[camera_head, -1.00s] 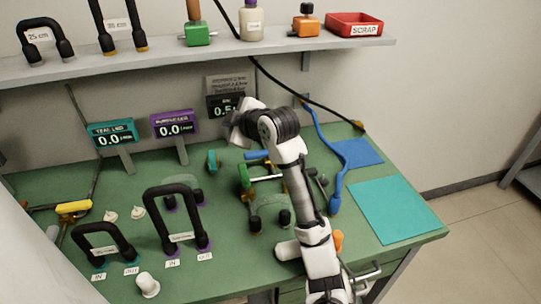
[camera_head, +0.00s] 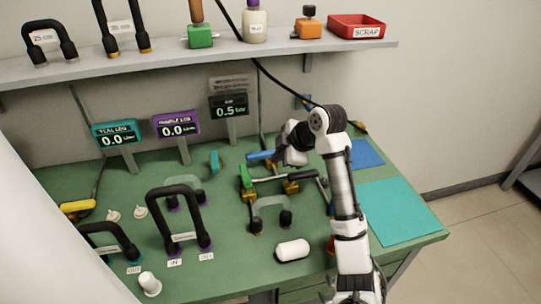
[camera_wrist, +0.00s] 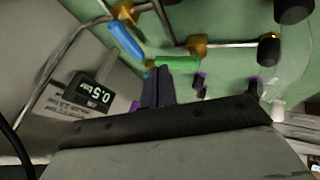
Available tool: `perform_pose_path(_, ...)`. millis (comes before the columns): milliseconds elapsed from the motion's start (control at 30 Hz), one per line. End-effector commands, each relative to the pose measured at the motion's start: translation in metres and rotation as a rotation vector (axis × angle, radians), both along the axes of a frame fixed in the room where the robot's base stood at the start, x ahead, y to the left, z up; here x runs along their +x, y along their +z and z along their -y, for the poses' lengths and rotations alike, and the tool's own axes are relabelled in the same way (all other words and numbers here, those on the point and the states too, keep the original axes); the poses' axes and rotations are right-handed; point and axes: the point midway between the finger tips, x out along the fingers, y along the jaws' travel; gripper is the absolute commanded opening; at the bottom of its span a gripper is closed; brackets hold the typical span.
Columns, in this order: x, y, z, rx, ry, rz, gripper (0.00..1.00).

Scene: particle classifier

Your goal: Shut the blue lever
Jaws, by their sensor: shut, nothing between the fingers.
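The blue lever (camera_head: 262,155) lies roughly level across the picture at the back of the pipework, beside my gripper; its right end is close to my fingers. In the wrist view the blue lever (camera_wrist: 126,40) slants above and left of my fingertips, with a visible gap. My gripper (camera_head: 281,158) is shut and empty; its dark fingers (camera_wrist: 157,72) are together in the wrist view. The green lever (camera_head: 245,176) stands in front of the blue one, and in the wrist view it (camera_wrist: 178,59) is just right of my fingertips.
A dark gauge (camera_head: 229,107) reads 0.5 behind the pipework. Brass fittings (camera_head: 291,187) and pipes surround the levers. Flat blue and teal mats (camera_head: 400,213) lie to the right.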

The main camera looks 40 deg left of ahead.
Motion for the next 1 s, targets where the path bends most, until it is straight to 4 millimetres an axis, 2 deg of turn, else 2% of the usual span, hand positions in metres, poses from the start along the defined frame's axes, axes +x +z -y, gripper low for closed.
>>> perform_pose_path(433,0.000,-0.072,-0.056,-0.003,0.001,-0.005,0.00)
perform_pose_path(500,0.009,-0.067,-0.064,-0.002,0.001,0.000,0.00)
perform_pose_path(700,0.022,-0.069,-0.079,-0.001,0.002,-0.001,0.00)
perform_pose_path(1000,0.027,-0.071,-0.084,0.000,0.001,-0.001,0.00)
